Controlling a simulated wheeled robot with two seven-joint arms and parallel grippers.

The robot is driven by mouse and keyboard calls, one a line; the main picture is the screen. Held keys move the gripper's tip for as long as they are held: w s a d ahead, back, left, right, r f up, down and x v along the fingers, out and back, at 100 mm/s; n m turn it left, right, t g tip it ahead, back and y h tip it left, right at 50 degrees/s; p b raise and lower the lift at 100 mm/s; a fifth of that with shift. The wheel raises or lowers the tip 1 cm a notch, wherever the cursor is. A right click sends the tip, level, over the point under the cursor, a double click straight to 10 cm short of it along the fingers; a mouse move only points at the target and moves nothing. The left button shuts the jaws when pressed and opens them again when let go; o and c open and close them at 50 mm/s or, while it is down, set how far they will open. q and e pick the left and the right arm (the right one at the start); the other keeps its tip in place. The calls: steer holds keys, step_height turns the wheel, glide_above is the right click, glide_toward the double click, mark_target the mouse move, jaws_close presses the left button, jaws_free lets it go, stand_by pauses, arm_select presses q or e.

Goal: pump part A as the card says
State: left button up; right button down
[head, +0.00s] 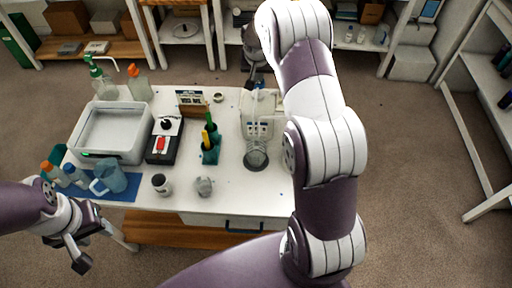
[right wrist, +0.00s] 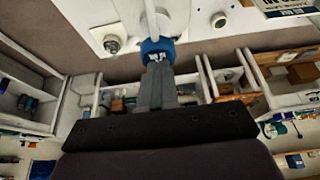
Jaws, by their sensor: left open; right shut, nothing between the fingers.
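A bottle with a green pump head (head: 103,82) and a bottle with an orange top (head: 138,84) stand at the table's back left; I cannot tell which is part A. A small dark-framed card (head: 192,103) stands at the back, its text unreadable. My left gripper (head: 92,246) is open and empty off the table's front left corner. My right gripper is shut and empty; in the right wrist view its fingertips (right wrist: 157,68) point at a blue round part (right wrist: 156,46) with a white stem. I cannot tell whether they touch. The head view shows this arm reaching past the table's back edge.
A white tray-like box (head: 85,147), a black device with a red button (head: 160,147), a blue pitcher (head: 112,176), small cups (head: 204,187) and a white machine (head: 260,103) crowd the table (head: 225,170). Shelves line the back wall. The front right tabletop is clear.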

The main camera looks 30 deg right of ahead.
steer(key=shift+f+b, duration=0.55)
steer(key=shift+f, duration=0.45)
steer(key=shift+r, duration=0.1)
step_height(320, 180, up, 3)
steer(key=shift+r+p, duration=0.15)
steer(key=shift+p, duration=1.05)
